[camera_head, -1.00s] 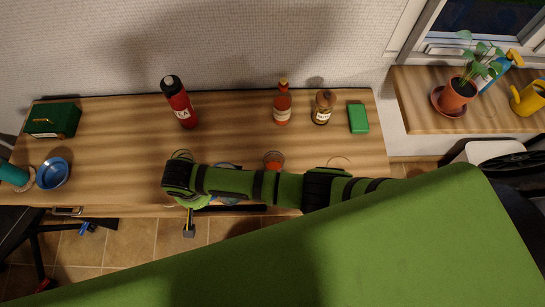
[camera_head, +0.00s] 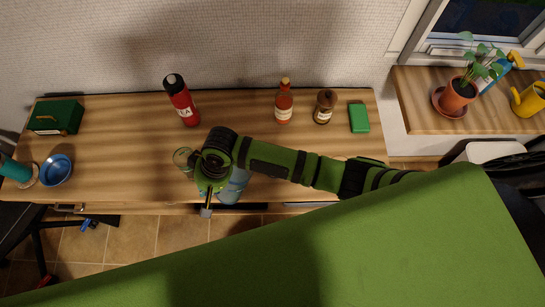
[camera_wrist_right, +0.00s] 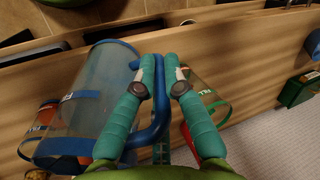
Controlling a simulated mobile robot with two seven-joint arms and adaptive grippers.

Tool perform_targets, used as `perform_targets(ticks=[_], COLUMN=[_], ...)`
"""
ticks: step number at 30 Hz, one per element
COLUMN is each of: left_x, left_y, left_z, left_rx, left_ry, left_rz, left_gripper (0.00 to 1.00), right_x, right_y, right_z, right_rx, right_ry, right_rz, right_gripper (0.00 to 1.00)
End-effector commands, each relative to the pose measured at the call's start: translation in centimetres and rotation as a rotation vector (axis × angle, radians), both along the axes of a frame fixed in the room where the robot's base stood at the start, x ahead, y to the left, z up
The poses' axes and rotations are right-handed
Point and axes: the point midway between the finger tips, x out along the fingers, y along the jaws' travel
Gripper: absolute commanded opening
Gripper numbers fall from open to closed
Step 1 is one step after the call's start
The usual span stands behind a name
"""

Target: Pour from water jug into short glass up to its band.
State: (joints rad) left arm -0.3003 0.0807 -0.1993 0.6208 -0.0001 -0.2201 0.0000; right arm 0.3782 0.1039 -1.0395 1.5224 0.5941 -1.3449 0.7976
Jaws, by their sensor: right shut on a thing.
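The water jug (camera_wrist_right: 100,95) is clear with blue trim and a blue handle. In the head view part of it (camera_head: 236,186) shows below my right forearm. My right gripper (camera_wrist_right: 165,68) is shut on the jug's handle; in the head view the wrist hides its fingers. I cannot tell whether the jug is off the counter. A clear glass (camera_head: 183,158) stands just left of the gripper. In the wrist view a clear glass with a green band (camera_wrist_right: 212,100) is right of the fingers, apart from the jug. My left gripper is out of view.
A red tea flask (camera_head: 181,101), an orange-red bottle (camera_head: 283,103), a brown jar (camera_head: 324,107) and a green box (camera_head: 359,117) stand along the back of the wooden counter (camera_head: 120,135). A blue bowl (camera_head: 55,170) is at the left. My arm covers the counter's front right.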

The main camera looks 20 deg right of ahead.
Motion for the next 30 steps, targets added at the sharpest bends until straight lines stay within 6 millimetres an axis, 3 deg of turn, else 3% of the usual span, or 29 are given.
perform_targets(ticks=[14,30], left_x=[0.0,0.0], left_y=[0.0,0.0], left_z=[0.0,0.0], left_rx=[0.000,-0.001], left_ry=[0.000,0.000], left_rz=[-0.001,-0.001], left_gripper=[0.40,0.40], right_x=[0.8,1.0], right_y=[-2.5,-3.0], right_z=[1.6,1.9], right_rx=[0.232,0.280], right_ry=[0.055,0.070], right_rz=[-0.003,0.000], right_gripper=[0.00,0.00])
